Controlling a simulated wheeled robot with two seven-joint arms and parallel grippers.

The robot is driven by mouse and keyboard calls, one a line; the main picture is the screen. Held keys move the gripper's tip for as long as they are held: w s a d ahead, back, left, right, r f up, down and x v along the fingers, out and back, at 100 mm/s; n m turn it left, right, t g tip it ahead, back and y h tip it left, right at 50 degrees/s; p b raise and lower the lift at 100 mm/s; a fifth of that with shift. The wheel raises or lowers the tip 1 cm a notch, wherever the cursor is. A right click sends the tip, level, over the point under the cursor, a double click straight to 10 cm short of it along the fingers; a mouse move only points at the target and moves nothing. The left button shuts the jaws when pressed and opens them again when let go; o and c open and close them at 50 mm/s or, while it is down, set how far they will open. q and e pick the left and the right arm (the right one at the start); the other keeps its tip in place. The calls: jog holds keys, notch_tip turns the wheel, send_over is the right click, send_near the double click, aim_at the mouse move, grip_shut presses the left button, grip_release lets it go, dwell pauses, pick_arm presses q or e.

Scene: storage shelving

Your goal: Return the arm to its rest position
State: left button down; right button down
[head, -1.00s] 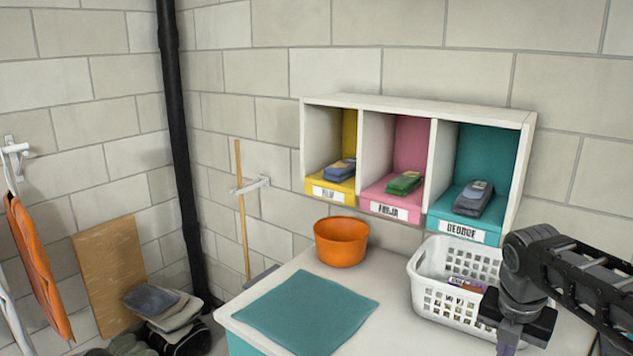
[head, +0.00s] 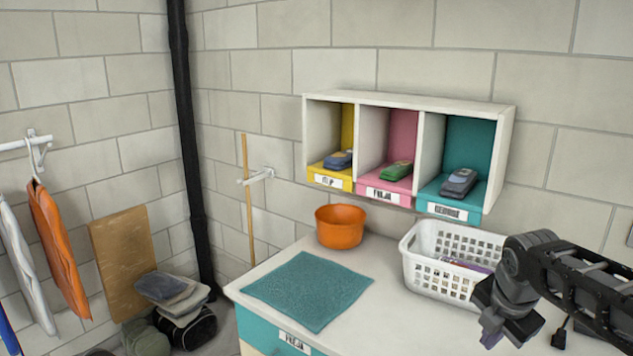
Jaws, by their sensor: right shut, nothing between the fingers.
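My right gripper (head: 493,338) is shut and empty at the lower right of the head view. It hangs over the front of the white counter, in front of the white basket. My right arm comes in from the right edge, partly covering the basket's right side. My left gripper is not in view.
A white basket (head: 425,276) holding a purplish item stands on the counter (head: 385,315). A teal cloth (head: 307,290) and an orange bowl (head: 341,227) are left of it. A three-compartment wall shelf (head: 408,102) holds a blue item (head: 338,160), a green item (head: 396,171) and a grey item (head: 460,183).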

jog(key=w+a+f+m+t+y, duration=0.2)
jog(key=w+a+f+m, duration=0.3)
jog(key=a+f+m, duration=0.25)
jog(key=s+a+f+m+y, duration=0.1)
jog(key=s+a+f+m, duration=0.1)
jog(key=a+f+m, duration=0.5)
jog(key=s+a+f+m+y, duration=0.2)
jog(key=a+f+m, duration=0.15)
jog(key=f, duration=0.65)
jog(key=s+a+f+m+g, duration=0.2)
jog(key=s+a+f+m, duration=0.1)
jog(key=s+f, duration=0.6)
jog(key=s+a+f+m+g, duration=0.3)
jog(key=s+f, duration=0.6)
jog(key=s, duration=0.8)
jog(key=shift+a+f+m, duration=0.4)
jog(key=shift+a+m, duration=0.05)
jog(key=shift+m, duration=0.05)
